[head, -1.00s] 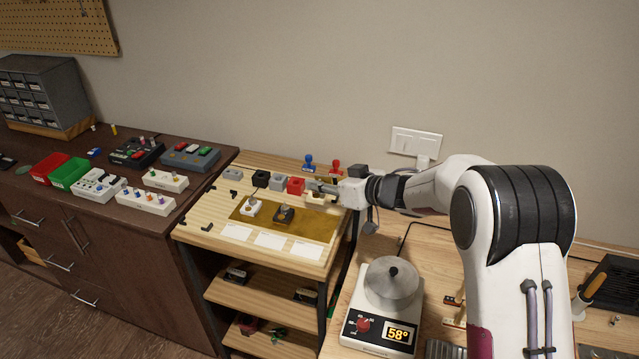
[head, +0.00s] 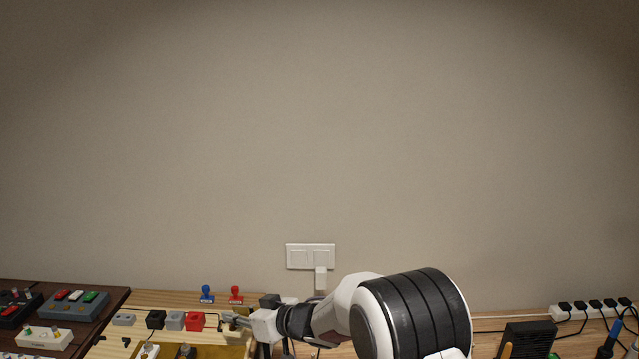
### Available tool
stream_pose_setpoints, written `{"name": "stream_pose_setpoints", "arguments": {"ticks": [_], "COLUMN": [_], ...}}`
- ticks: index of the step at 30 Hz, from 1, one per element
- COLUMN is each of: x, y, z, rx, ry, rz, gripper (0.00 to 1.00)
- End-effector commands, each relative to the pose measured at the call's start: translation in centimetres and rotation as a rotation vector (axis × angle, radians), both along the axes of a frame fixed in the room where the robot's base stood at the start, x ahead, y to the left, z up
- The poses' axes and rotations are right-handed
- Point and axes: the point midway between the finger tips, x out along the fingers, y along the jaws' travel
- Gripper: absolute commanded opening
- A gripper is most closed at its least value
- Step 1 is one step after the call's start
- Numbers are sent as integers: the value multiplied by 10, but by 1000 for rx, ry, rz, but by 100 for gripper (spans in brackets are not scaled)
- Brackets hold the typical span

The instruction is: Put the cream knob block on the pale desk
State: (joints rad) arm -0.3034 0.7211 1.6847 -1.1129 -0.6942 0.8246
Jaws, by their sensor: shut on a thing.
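My gripper (head: 232,320) is at the right end of a row of small blocks on the light wooden stand (head: 145,300). It is shut on a small cream block (head: 227,327), mostly hidden by the fingers; I take it for the cream knob block. Whether it touches the stand top I cannot tell. The pale wooden desk (head: 488,324) lies to the right, largely hidden behind my arm and cut off by the bottom edge.
Red (head: 195,321), grey (head: 174,320) and black (head: 156,319) blocks stand left of my gripper. Blue (head: 207,294) and red (head: 236,295) stamp-like pieces stand behind it. A black box (head: 527,340) and a power strip (head: 590,310) are on the desk's right.

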Motion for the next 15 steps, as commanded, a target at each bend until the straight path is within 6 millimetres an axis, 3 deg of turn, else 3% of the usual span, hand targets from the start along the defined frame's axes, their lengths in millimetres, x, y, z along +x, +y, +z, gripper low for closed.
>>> {"name": "stream_pose_setpoints", "arguments": {"ticks": [15], "x": [6], "y": [-98], "z": [1], "rx": [-1], "ry": [2], "rz": [-297], "gripper": [0]}}
